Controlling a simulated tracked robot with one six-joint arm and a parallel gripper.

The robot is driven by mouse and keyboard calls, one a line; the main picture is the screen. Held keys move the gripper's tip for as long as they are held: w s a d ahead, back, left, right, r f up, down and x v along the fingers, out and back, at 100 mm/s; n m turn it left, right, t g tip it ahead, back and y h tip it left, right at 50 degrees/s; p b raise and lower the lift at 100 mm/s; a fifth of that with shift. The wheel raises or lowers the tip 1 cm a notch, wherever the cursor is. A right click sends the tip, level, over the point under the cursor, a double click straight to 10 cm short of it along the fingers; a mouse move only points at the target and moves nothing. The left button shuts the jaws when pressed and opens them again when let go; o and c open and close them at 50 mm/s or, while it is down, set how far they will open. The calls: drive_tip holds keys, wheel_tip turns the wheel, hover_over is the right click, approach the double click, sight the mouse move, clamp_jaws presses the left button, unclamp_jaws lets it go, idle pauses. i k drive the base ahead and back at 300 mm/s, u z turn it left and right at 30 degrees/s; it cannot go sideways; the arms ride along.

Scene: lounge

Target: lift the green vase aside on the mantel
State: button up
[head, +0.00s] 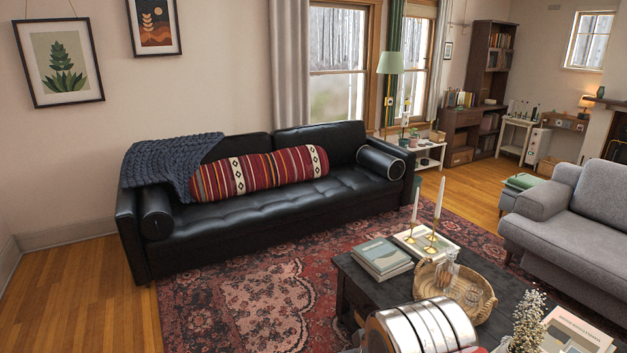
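A small green vase (600,91) stands on the mantel (613,102) at the far right edge of the head view, across the room. It is tiny in the picture, so its shape is hard to make out. Only the left end of the mantel shows; the rest is cut off by the frame. My gripper is not in view. A silvery rounded part at the bottom centre appears to be part of my arm; it is far from the vase.
A dark coffee table (350,278) with books, candlesticks and a basket (425,282) stands close in front. A grey sofa (570,215) is at the right, a black sofa (270,205) behind the rug (250,300). Wood floor (470,190) is clear between the sofas.

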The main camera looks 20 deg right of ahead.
sight(601, 92)
drive_tip(key=i, duration=5.1)
drive_tip(key=z, duration=0.05)
